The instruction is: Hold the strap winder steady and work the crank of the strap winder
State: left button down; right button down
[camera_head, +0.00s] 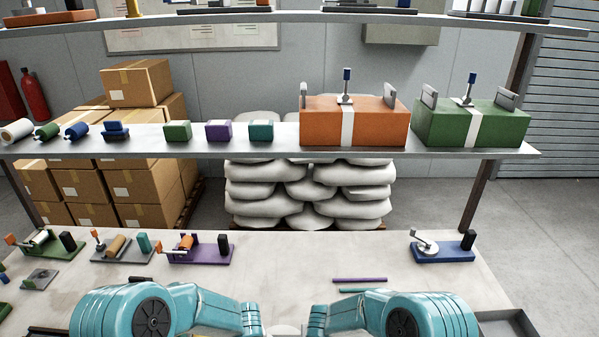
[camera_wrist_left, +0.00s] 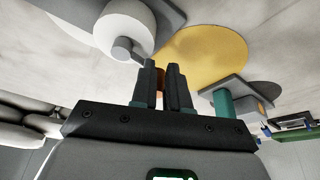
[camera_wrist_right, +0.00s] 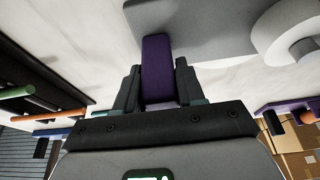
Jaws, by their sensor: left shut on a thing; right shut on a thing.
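The strap winder shows only in part. Its grey base (camera_wrist_right: 205,32) and white roll (camera_wrist_right: 275,28) are in the right wrist view. My right gripper (camera_wrist_right: 157,68) is shut on the purple upright grip (camera_wrist_right: 157,85) at one end of the base. In the left wrist view, the white roll (camera_wrist_left: 124,27) has a grey crank part (camera_wrist_left: 124,48) in front of it. My left gripper (camera_wrist_left: 163,66) is shut on a small orange handle (camera_wrist_left: 160,82), mostly hidden between the fingers. In the head view, a white sliver (camera_head: 285,329) shows between my wrists; both fingertips are out of sight there.
A yellow disc (camera_wrist_left: 215,50) and a grey piece with a teal post (camera_wrist_left: 223,103) lie near my left gripper. Other winder-like devices stand left, and a blue-based one (camera_head: 443,250) right. Purple (camera_head: 359,280) and teal (camera_head: 362,290) rods lie on the table (camera_head: 300,255).

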pick_arm(q)
jog(key=shift+s+n, duration=0.1)
jog(key=shift+n, duration=0.2)
jog(key=c, duration=1.5)
grip_release()
jog(key=shift+s+d+n, duration=0.1)
jog(key=shift+n, duration=0.2)
jog(key=o, duration=0.5)
jog(key=shift+c, duration=0.2)
jog(key=v, duration=1.2)
jog(key=shift+d, duration=0.2)
pick_arm(e)
jog(key=shift+c, duration=0.6)
grip_release()
